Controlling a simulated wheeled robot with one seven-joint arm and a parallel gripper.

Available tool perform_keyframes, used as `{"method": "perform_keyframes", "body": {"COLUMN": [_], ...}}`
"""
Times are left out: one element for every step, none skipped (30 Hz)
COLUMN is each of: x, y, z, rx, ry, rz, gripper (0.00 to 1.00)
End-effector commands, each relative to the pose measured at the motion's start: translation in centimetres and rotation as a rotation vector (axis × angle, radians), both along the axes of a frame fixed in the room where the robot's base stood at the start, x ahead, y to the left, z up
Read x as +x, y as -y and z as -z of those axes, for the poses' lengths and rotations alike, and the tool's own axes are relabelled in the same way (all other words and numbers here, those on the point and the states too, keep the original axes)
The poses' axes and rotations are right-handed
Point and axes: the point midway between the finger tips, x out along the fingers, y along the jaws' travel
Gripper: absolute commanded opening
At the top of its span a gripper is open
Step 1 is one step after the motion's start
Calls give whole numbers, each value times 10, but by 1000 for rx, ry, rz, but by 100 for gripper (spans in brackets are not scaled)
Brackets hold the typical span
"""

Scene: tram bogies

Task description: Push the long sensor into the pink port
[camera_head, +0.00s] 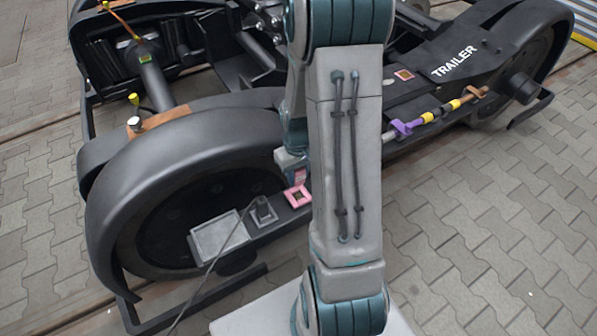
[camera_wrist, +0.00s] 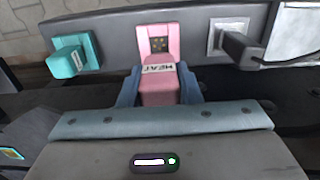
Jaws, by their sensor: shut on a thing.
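The pink port (camera_head: 298,196) is a square frame on the dark side beam of the bogie. In the wrist view the port (camera_wrist: 144,37) lies just ahead, its dark inside with small gold dots in sight. My gripper (camera_wrist: 160,92) is shut on a pink sensor (camera_wrist: 160,84) with a white lettered label. The sensor's front end is close before the port's near edge; I cannot tell whether they touch. In the head view the sensor (camera_head: 299,175) shows small beside the port, and my arm hides part of the gripper.
A teal block (camera_wrist: 72,57) stands on the beam left of the port in the wrist view. To the right, a dark plug (camera_wrist: 240,46) with a cable sits at a grey port. A grey tray (camera_head: 219,238) lies beyond it. The wheel (camera_head: 180,180) is close by.

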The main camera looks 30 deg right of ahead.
Motion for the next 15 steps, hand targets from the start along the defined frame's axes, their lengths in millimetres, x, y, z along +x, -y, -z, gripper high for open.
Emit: {"method": "perform_keyframes", "body": {"x": [0,0,0,0,0,0,0,0,0,0,0,0,0,0,0], "y": [1,1,1,1,1,1,2,2,2,2,2,2,2,2,2], "z": [3,5,7,9,11,14,17,20,24,27,30,34,37,40,43], "rx": [0,0,0,0,0,0,0,0,0,0,0,0,0,0,0], "ry": [0,0,0,0,0,-1,-1,0,0,0,0,0,0,0,0], "rz": [1,2,3,3,3,4,4,4,5,5,5,5,5,5,6], "gripper": [11,11,11,11,11,11,11,11,11,11,11,11,11,11,11]}}
